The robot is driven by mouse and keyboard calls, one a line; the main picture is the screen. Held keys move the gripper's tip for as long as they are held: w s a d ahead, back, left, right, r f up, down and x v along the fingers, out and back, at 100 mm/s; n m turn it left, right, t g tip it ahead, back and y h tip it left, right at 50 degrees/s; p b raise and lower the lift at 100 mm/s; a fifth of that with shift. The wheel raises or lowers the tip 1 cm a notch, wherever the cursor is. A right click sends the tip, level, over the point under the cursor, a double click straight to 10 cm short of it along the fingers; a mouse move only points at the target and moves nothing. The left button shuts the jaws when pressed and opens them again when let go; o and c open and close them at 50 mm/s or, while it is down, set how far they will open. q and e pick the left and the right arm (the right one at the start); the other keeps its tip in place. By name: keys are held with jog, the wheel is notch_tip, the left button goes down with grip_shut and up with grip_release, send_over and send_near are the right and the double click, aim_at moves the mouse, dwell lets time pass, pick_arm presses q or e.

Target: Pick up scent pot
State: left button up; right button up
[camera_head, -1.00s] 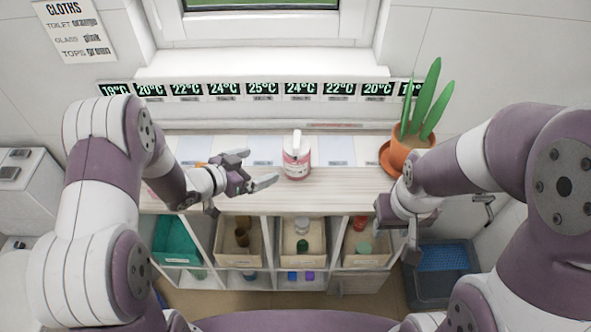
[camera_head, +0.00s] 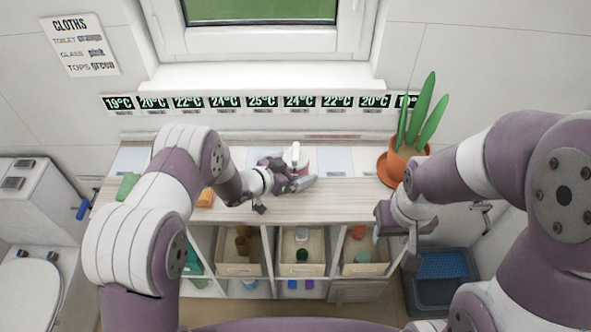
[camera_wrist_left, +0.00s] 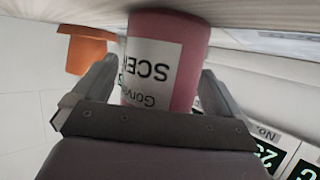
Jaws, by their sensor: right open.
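The scent pot is a pink-red container with a white label reading "SCE…" (camera_wrist_left: 160,65). In the head view it stands on the counter, its white top (camera_head: 295,152) showing behind my left gripper (camera_head: 306,177). My left gripper is open, with one finger on each side of the pot in the wrist view. A gap shows on the left side; whether the right finger touches cannot be told. The pot's lower front is hidden by the gripper in the head view. My right gripper (camera_head: 401,240) is open and empty, low at the counter's right front edge.
A plant in an orange pot (camera_head: 405,165) stands at the counter's right end. An orange cloth (camera_head: 205,197) and a green cloth (camera_head: 128,186) lie to the left. Below are shelf bins (camera_head: 303,270). A wall and window sill (camera_head: 260,78) rise behind the counter.

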aim_at(295, 158)
pick_arm(q)
jog(key=c, duration=1)
jog(key=shift+r, duration=0.1)
jog(key=shift+c, duration=0.8)
jog(key=shift+r, duration=0.55)
notch_tip(295, 158, up, 3)
jog(key=shift+r+b, duration=0.1)
jog(key=shift+b, duration=0.4)
jog(key=s+d+r+b, duration=0.2)
jog(key=s+d+r, duration=0.4)
jog(key=d, duration=0.4)
jog(key=shift+r, duration=0.4)
